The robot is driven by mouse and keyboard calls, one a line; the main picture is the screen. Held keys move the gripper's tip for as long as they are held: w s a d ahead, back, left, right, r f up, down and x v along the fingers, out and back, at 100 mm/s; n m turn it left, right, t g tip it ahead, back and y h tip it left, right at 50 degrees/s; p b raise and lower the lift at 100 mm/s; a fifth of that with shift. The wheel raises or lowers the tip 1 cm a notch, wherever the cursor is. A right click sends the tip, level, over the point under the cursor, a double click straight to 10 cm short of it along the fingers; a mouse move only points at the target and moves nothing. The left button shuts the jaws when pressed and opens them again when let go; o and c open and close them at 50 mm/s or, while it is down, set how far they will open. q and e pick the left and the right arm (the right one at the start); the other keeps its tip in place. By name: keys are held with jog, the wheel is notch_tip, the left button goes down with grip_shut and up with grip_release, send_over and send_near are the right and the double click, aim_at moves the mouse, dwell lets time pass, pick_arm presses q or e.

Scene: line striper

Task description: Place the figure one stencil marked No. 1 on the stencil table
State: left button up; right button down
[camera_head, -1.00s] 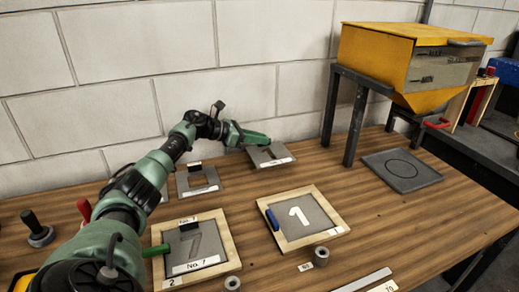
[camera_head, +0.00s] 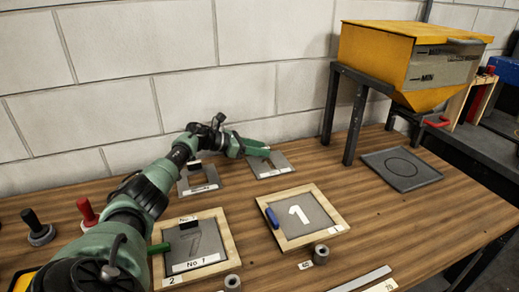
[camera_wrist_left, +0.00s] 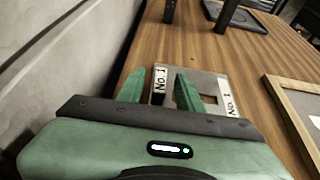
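A grey stencil plate (camera_head: 270,164) with a cut-out lies flat near the wall at the back of the wooden table (camera_head: 370,208). In the left wrist view the plate (camera_wrist_left: 220,88) carries two white labels reading No. 1. My left gripper (camera_head: 264,149) is at its back edge. Its two green fingers (camera_wrist_left: 160,90) are apart, with one No. 1 label showing between them; I cannot tell whether they touch the plate. The plate's back part is partly hidden by the gripper in the head view. My right gripper is in no view.
Another cut-out plate (camera_head: 199,181) lies to the left. A yellow hopper (camera_head: 400,55) on black legs and a dark tray (camera_head: 403,168) are at right.

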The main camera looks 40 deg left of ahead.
pick_arm(q)
jog(key=shift+r, duration=0.15)
jog(key=shift+s+a, duration=0.15)
jog(key=shift+s, duration=0.05)
jog(key=b+v, duration=0.2)
jog(key=v, duration=0.8)
jog(key=shift+s+a+r, duration=0.3)
jog(key=shift+s+r, duration=0.05)
jog(key=shift+s, duration=0.25)
